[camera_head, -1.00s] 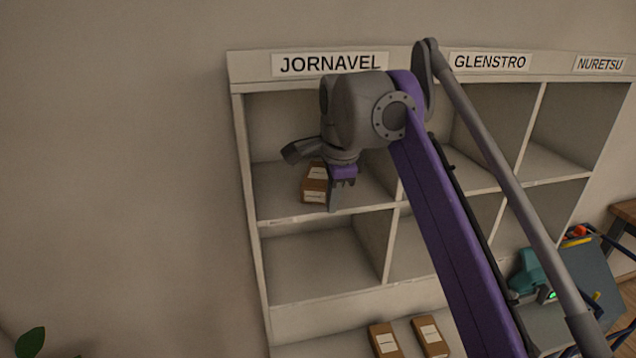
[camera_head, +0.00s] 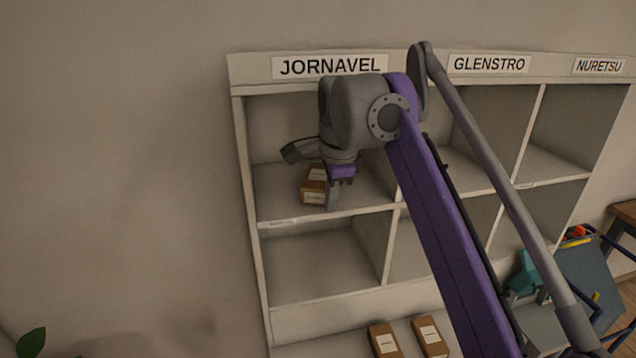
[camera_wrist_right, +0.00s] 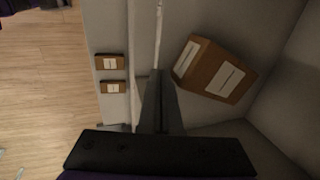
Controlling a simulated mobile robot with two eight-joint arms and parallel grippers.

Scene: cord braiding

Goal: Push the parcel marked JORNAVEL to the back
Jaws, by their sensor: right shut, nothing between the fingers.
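The parcel (camera_head: 313,191) is a brown box with white labels. It sits near the front of the upper left compartment, under the JORNAVEL sign (camera_head: 330,66). Its own print is too small to read. My right gripper (camera_head: 332,206) is shut and empty, pointing down just right of the parcel near the shelf's front edge. In the right wrist view the closed fingers (camera_wrist_right: 159,82) are beside the parcel (camera_wrist_right: 213,70), which stands turned at an angle, with a small gap showing. My left gripper is not in view.
The compartment floor (camera_head: 372,193) is bare right of the parcel, and dividers bound it. Two more brown parcels (camera_head: 384,340) (camera_head: 430,336) lie on the lower ledge, also seen in the wrist view (camera_wrist_right: 111,75). A grey-blue cart (camera_head: 590,275) with tools stands at the right.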

